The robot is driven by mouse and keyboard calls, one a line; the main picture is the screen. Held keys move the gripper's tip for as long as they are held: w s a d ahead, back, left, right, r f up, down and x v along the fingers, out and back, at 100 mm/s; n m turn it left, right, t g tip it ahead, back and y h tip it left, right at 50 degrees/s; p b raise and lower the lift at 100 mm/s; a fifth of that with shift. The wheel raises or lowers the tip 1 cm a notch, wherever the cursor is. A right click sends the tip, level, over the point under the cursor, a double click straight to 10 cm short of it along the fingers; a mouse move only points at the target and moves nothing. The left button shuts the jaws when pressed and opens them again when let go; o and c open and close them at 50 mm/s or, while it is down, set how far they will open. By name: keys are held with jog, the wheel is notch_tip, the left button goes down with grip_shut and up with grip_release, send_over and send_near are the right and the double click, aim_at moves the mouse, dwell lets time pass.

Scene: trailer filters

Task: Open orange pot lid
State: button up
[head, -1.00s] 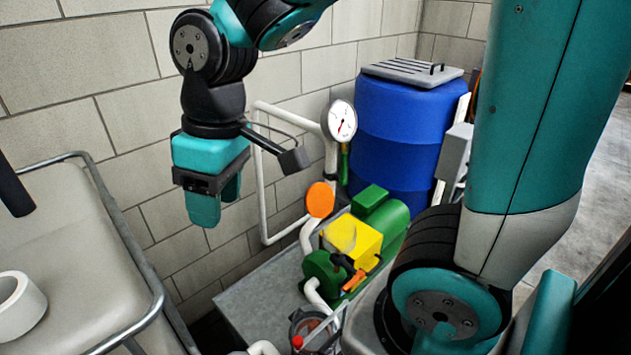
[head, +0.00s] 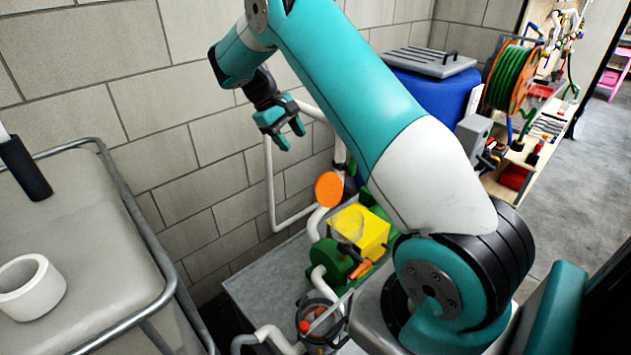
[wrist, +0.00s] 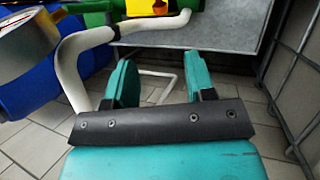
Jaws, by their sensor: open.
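In the head view a flat orange disc (head: 329,189) stands upright on a white pipe, beside a yellow box (head: 360,232). Lower down is a round, clear-topped pot (head: 322,318) with a red knob and something orange in it. I cannot tell which of these is the task's lid. My gripper (head: 292,134) is open and empty, above and left of the orange disc and apart from it. In the wrist view my gripper (wrist: 164,78) has its two teal fingers spread, with a white pipe (wrist: 70,70) and floor beyond them. No orange lid is clear there.
A grey metal platform (head: 262,283) carries the pipes and a green pump (head: 328,262). A blue drum (head: 436,92) with a grey lid stands behind my arm. A pale railed tank (head: 110,240) with a white roll (head: 30,287) is at left. A block wall lies behind.

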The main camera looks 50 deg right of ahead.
aim_at(325, 189)
jog(key=p+x, duration=0.2)
jog(key=x, duration=1.1)
jog(key=shift+s+f, duration=0.1)
jog(key=shift+f, duration=0.3)
grip_shut()
